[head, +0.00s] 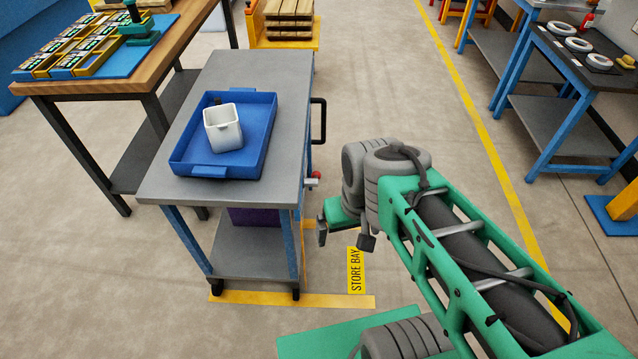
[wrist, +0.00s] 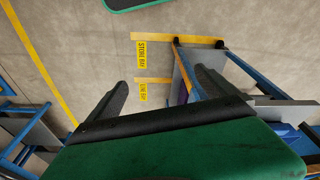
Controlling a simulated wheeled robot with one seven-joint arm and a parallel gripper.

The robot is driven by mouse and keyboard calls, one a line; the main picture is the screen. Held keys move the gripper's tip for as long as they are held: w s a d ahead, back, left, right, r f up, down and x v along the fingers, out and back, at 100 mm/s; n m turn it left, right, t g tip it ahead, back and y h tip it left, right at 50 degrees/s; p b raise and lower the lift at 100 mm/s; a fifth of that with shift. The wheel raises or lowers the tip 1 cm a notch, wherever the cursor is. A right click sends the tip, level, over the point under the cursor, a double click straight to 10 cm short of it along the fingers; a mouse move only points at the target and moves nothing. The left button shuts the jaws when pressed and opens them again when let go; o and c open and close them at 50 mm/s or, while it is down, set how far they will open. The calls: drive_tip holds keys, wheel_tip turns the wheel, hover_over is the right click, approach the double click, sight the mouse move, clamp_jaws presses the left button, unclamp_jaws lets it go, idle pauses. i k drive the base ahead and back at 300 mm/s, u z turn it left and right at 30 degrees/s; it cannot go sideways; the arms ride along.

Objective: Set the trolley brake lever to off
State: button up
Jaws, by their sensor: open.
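The trolley (head: 265,75) has a grey top, blue legs and a grey lower shelf. Its brake lever (head: 315,175) shows as a small red knob with a pale metal piece on the right side, below the black handle. I cannot read its setting. My gripper (head: 343,235) is to the right of the trolley, a little nearer to me than the lever, and apart from it. Part of the trolley (wrist: 185,75) shows behind the right finger; the lever cannot be made out there.
A blue tray (head: 178,160) with a white container (head: 223,130) stands on the trolley. A wooden workbench (head: 165,38) is close on its left. A black handle (head: 318,120) juts out on its right. Floor to the right is clear up to the blue-legged benches (head: 565,130).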

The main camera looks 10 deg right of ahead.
sight(316, 175)
drive_tip(key=u, duration=1.25)
drive_tip(key=k, duration=0.85)
drive_tip(key=u, duration=0.45)
